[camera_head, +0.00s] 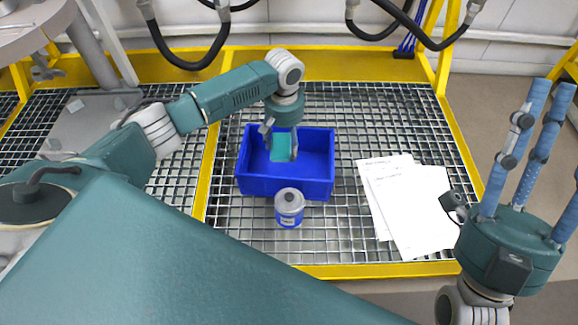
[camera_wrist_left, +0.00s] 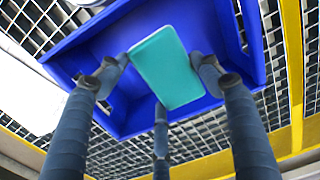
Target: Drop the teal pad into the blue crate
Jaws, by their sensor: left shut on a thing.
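The teal pad (camera_head: 281,148) is a flat rectangle held in the fingers of my left gripper (camera_head: 280,152). The blue crate (camera_head: 256,186) stands open on the metal grating, and the pad is over its inside in the head view. In the left wrist view the pad (camera_wrist_left: 166,68) sits between the three fingers, with the blue crate (camera_wrist_left: 120,127) behind it. I cannot tell the pad's exact height above the crate floor. My right gripper (camera_head: 550,98) is at the right edge, empty, its fingers spread and pointing up; one finger is partly cut off.
A grey can with a blue label (camera_head: 289,209) stands just in front of the crate. Papers (camera_head: 415,205) lie on the grating to the right. Yellow rails (camera_head: 350,269) edge the grating. Dark hoses (camera_head: 185,55) hang at the back.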

